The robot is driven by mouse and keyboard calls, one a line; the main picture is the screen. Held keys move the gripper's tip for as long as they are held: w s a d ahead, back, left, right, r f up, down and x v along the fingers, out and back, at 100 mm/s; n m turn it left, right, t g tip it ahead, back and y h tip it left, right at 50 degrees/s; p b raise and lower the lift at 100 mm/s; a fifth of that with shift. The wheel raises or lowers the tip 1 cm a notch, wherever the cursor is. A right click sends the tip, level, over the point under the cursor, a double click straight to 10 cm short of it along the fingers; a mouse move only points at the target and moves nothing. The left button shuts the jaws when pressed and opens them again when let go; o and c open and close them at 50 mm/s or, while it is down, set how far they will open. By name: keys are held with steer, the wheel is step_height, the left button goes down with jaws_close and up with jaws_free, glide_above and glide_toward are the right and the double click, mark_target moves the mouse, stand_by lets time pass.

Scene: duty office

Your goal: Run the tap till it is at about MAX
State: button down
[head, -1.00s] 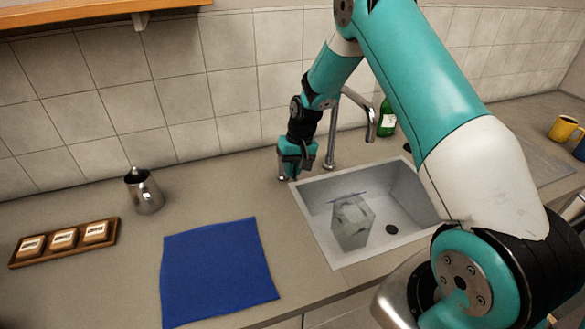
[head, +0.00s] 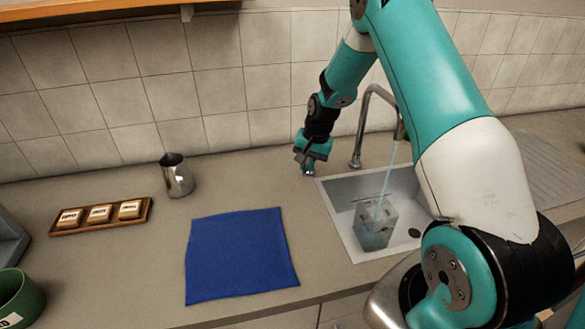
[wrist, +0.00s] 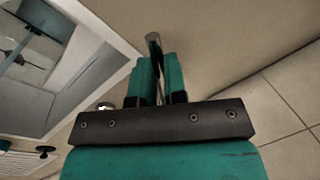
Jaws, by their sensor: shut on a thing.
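The tap (head: 359,135) arches over the sink, and a pale blue stream of water (head: 387,174) falls from its spout. A clear square container (head: 376,228) stands in the sink (head: 346,229) under the stream, with bluish water in it. Its MAX mark and exact level are too small to tell. The container also shows in the wrist view (wrist: 32,45). My gripper (head: 307,168) is low behind the sink's left corner, left of the tap. In the wrist view its fingers (wrist: 160,75) are shut around a thin metal lever (wrist: 153,45).
A blue cloth (head: 240,256) lies left of the sink. A metal jug (head: 177,177) and a wooden tray (head: 140,215) with small labelled blocks stand further left. A green mug (head: 18,298) is at the lower left. My arm crosses the right side of the sink.

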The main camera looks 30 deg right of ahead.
stand_by(0.3)
steer(key=c, duration=1.2)
jaws_free()
steer(key=shift+o, duration=0.2)
step_height(320, 180, up, 17)
steer(key=s+d+b, duration=0.2)
steer(key=b, duration=0.1)
steer(key=shift+s+d, duration=0.15)
steer(key=shift+s, duration=0.1)
steer(key=shift+r, duration=0.1)
